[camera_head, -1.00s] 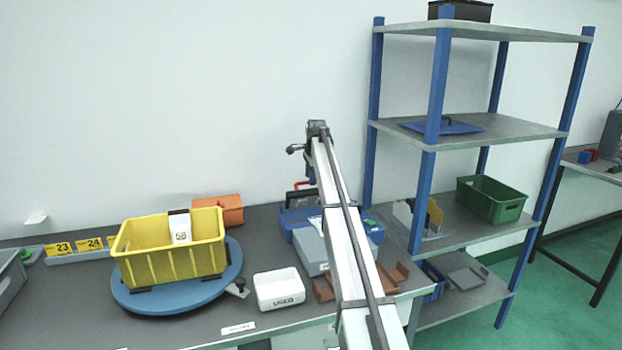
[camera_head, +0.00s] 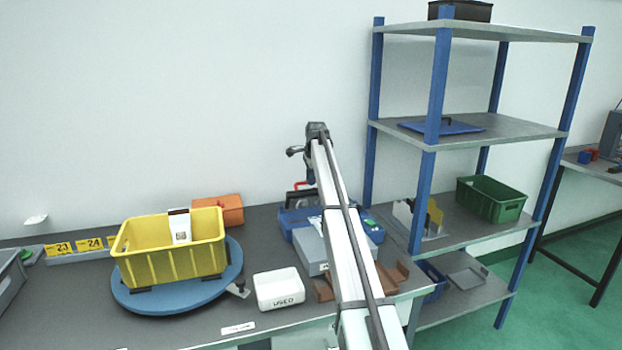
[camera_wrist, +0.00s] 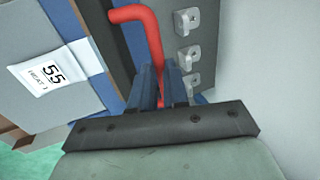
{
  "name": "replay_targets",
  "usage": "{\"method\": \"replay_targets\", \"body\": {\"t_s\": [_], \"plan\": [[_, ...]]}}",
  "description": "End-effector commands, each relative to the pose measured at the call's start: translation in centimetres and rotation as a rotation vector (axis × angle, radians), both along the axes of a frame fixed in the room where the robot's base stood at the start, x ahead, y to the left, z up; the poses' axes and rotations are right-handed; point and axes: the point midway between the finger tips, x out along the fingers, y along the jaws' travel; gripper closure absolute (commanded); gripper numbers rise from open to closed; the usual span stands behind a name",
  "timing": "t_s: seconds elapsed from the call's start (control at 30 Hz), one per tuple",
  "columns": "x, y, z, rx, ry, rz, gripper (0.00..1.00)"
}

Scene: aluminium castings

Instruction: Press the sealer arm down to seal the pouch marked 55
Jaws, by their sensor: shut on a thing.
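The blue sealer (camera_head: 290,222) stands on the bench near the wall, partly hidden behind my arm. Its red handle (camera_head: 301,184) shows above it; in the wrist view the red bent bar (camera_wrist: 150,35) runs down between my fingers. My gripper (camera_wrist: 163,78) is shut on this red handle. The pouch marked 55 (camera_wrist: 55,76) lies at the left in the wrist view, its white label tilted, beside the dark sealer body. The jaw line of the sealer is not clear to see.
A grey block (camera_head: 310,248) sits in front of the sealer. A white bin (camera_head: 279,290) and a yellow crate (camera_head: 170,262) on a blue turntable (camera_head: 150,300) stand left. An orange box (camera_head: 222,207) is behind. A blue-post shelf (camera_head: 425,190) stands close on the right.

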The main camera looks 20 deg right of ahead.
Motion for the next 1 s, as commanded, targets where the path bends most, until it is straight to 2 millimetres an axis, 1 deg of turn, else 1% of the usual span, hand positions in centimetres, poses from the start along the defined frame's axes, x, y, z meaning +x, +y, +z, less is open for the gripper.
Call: {"method": "replay_targets", "body": {"t_s": [0.37, 0.57, 0.77, 1.0], "plan": [[0.0, 0.0, 0.0, 0.000, -0.001, 0.000, 1.00], [-0.7, 0.0, -0.1, 0.000, -0.031, 0.000, 1.00], [-2.2, 0.1, -0.4, 0.000, -0.131, 0.001, 1.00], [-4.9, 0.1, -1.3, 0.001, -0.336, -0.002, 1.00]]}}
